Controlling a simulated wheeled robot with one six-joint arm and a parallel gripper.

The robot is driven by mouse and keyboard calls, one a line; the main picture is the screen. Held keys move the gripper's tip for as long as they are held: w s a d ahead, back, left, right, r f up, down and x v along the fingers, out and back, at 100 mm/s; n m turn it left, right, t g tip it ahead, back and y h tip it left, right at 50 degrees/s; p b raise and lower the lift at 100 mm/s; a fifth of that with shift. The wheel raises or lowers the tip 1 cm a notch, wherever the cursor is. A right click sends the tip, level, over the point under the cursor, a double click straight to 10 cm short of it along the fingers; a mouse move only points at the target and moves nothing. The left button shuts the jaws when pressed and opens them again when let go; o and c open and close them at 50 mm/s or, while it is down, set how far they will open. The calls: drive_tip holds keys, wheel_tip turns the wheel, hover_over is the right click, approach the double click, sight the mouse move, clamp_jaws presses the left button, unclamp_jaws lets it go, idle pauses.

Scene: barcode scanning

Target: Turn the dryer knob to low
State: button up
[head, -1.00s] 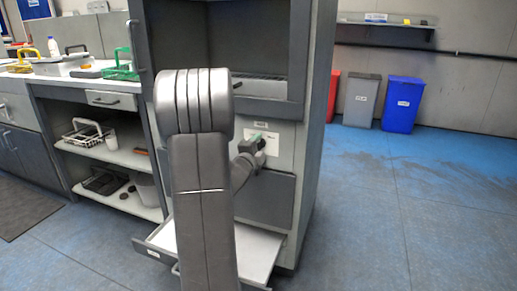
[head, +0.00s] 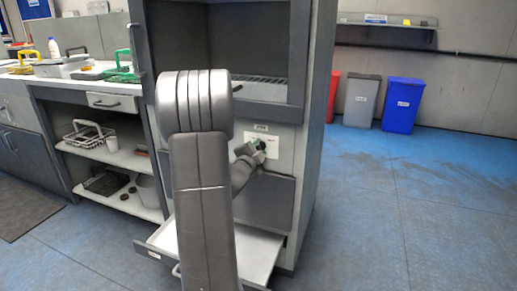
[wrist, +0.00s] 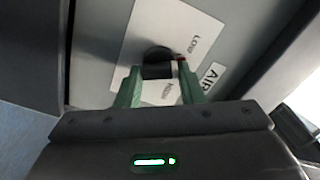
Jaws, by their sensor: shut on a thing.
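The dryer knob (wrist: 158,57) is dark and round with a bar-like grip. It sits on a white label plate (wrist: 140,30) marked LOW at upper right and a second, partly hidden word below the knob. My gripper (wrist: 157,78) has its green fingers on either side of the knob's grip, shut on it. A small red mark shows by the right fingertip, on the side toward LOW. In the head view my gripper (head: 257,148) is at the dryer's front panel (head: 285,140), and the knob is mostly hidden behind the fingers.
An AIR label (wrist: 211,76) is beside the plate. Below the panel, a drawer (head: 255,250) stands pulled out. A counter with shelves (head: 110,150) is at left. The blue floor (head: 400,220) at right is clear, with bins (head: 403,103) behind.

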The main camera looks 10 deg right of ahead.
drive_tip(key=shift+n+p, duration=0.65)
drive_tip(key=shift+n, duration=0.95)
drive_tip(key=o, duration=0.9)
drive_tip(key=shift+o, duration=0.2)
drive_tip(key=p+v, duration=0.2)
drive_tip(key=v, duration=1.2)
drive_tip(key=shift+w, duration=0.2)
